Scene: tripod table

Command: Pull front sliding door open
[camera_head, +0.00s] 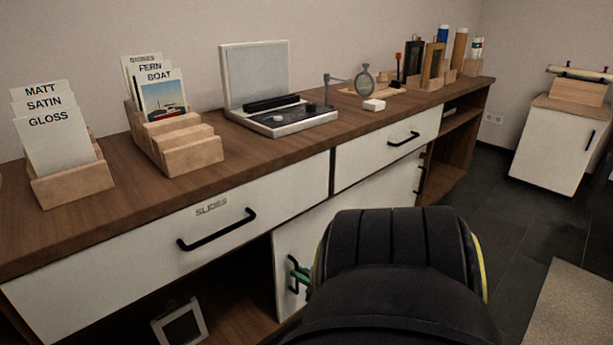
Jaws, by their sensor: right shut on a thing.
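The white front sliding door (288,248) is below the worktop of the long cabinet, under its drawers. It has a black upright handle (293,268) near its left edge. My right gripper (301,274) shows only as a small greenish part at this handle and is shut on it. My black right arm covers the rest of the gripper and much of the door. To the left of the door's edge the lower compartment (235,300) is open to view. My left gripper is out of view.
Two white drawers with black handles (216,230) (404,139) sit above the door. A picture frame (180,327) stands in the open compartment. Card holders (72,185) and a light box (280,118) stand on the worktop. A small white cabinet (553,150) is at right.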

